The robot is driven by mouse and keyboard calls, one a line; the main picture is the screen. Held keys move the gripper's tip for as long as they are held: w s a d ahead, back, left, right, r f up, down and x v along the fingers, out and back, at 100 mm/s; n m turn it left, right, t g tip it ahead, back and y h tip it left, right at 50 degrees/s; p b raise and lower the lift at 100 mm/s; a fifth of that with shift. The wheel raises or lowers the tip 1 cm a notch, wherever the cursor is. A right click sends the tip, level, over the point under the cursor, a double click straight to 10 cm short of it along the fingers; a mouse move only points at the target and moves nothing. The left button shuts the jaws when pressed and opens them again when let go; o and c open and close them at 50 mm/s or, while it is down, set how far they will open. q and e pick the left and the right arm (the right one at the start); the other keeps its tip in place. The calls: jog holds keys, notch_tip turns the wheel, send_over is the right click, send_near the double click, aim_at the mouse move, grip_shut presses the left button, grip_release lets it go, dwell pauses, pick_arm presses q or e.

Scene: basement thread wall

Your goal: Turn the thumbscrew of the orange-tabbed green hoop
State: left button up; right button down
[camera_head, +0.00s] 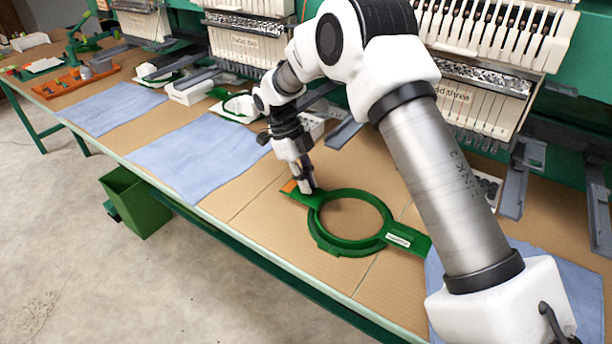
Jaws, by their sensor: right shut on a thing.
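The green hoop (326,238) lies flat on the tan table. Its orange tab (289,186) shows at its upper left end, and a white label (398,240) sits on its right arm. My right gripper (307,188) points down at the hoop's left end, beside the orange tab. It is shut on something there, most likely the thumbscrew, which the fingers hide. My left gripper is not in view.
Blue cloths (205,152) lie on the table to the left, and another is partly behind my right arm. Embroidery machine heads (250,45) line the back. A green bin (135,203) stands on the floor. Bare table surrounds the hoop's front.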

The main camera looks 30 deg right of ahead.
dwell(0.4)
jog(key=c, duration=1.2)
grip_release()
jog(key=v, duration=1.2)
jog(key=shift+f, duration=0.1)
